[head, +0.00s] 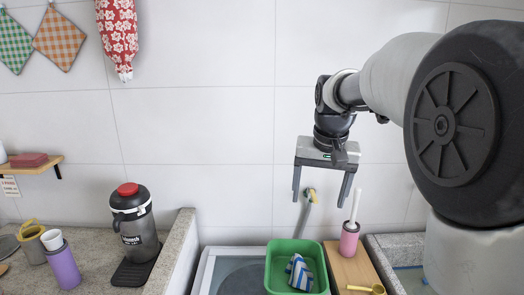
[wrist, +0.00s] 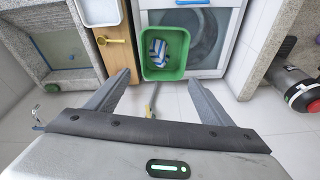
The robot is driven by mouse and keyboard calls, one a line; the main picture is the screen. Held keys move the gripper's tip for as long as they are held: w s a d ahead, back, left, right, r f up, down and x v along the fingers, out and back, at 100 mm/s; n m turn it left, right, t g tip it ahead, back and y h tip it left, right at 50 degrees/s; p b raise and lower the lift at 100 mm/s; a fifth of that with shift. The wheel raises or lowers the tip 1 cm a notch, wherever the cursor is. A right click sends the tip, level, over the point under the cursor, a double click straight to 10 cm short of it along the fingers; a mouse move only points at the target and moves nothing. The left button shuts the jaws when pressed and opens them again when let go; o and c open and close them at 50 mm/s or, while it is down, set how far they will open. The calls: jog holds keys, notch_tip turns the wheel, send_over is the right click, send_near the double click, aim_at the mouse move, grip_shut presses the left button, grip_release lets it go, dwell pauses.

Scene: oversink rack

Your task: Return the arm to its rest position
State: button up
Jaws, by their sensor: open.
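My gripper (head: 321,190) hangs from my arm, pointing down, in the right half of the head view. Its two fingers are spread wide with nothing between them. It is in front of the white tiled wall and above the sink area. In the wrist view my gripper (wrist: 154,92) shows its two open fingers, with a green basin (wrist: 149,71) seen beyond them. The basin also shows in the head view (head: 277,270), holding a blue and white striped cloth (head: 299,272). The gripper is apart from both.
A wooden board (head: 346,268) carries a pink brush holder (head: 349,240) and a yellow scoop (head: 368,289), right of the basin. A black jug with red lid (head: 134,225) and a purple cup (head: 63,266) stand on the left counter.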

jog(key=s+f+n+t, duration=0.2)
jog(key=s, duration=2.3)
jog(key=shift+s+f+t, duration=0.15)
jog(key=shift+s+t, duration=0.15)
